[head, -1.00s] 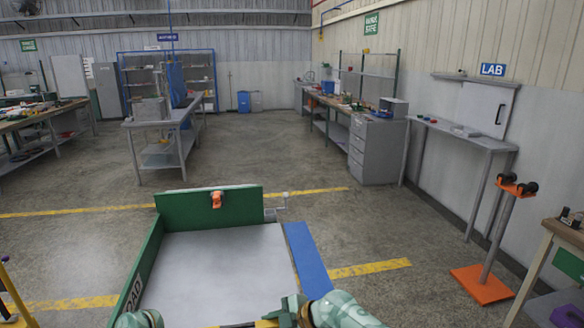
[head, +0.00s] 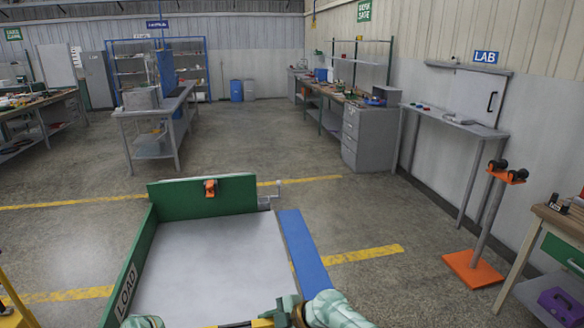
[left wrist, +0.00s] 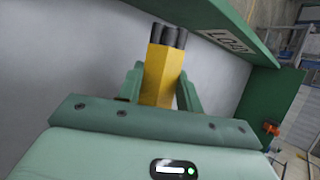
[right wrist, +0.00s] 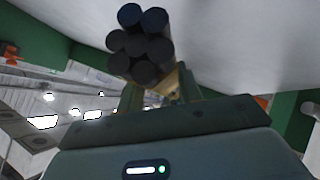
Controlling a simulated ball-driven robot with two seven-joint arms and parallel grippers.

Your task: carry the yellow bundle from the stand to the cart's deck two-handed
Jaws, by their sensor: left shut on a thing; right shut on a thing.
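The yellow bundle (head: 262,322) shows only as a sliver at the bottom of the head view, over the near part of the cart's deck (head: 205,265). My right gripper (head: 287,312) is shut on it near one end. In the right wrist view, the bundle's several round dark hose ends (right wrist: 140,45) stick out beyond the fingers, with the pale deck behind. In the left wrist view, my left gripper (left wrist: 160,85) is shut on the yellow wrap (left wrist: 162,72), with dark ends beyond it. Whether the bundle touches the deck is unclear.
Green walls stand at the cart's far side (head: 205,205) and left side (head: 128,272), the left one marked LOAD. A blue strip (head: 302,250) runs along its right. An orange-based post stand (head: 474,268) with black rollers stands empty at right. Open floor lies beyond the cart.

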